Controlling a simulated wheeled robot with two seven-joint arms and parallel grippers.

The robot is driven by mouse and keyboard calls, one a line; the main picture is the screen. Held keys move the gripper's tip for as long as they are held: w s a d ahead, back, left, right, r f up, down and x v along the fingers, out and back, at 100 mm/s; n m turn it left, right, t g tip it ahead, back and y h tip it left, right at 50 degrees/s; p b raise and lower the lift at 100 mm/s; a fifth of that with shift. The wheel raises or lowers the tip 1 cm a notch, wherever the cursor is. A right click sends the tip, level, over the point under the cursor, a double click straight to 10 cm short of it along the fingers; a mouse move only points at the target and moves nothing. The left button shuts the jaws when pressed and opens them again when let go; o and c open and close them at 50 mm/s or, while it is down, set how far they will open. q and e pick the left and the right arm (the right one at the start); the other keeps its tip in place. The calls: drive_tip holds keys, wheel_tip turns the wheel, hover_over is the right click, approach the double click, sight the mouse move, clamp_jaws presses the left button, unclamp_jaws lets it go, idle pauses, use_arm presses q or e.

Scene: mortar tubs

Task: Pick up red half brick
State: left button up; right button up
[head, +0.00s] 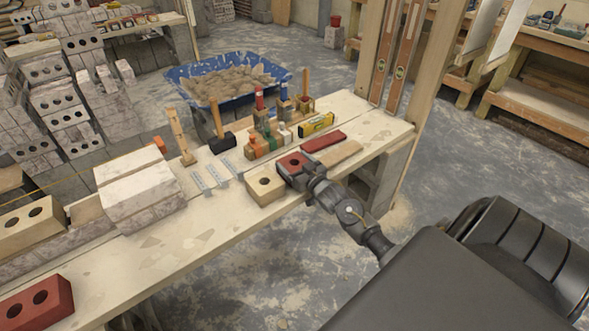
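The red half brick (292,160) has one dark hole in its top and sits on the long wooden bench (225,217), just right of a cream half brick (265,188). My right gripper (291,168) reaches in from the lower right and is right at the red half brick, its dark fingers around the near part of it. The fingers hide the brick's lower sides, so I cannot tell whether they press on it. My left gripper is not in view.
A red flat piece (323,141), a wooden float (340,153) and a yellow level (316,124) lie close behind and right. Hammers (221,142) and a tool holder (262,146) stand behind. Pale blocks (139,188) and a red two-hole brick (38,302) are left.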

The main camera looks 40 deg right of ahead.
sight(294, 162)
drive_tip(key=shift+r, duration=0.15)
drive_tip(key=c, duration=0.7)
drive_tip(key=shift+o, duration=0.2)
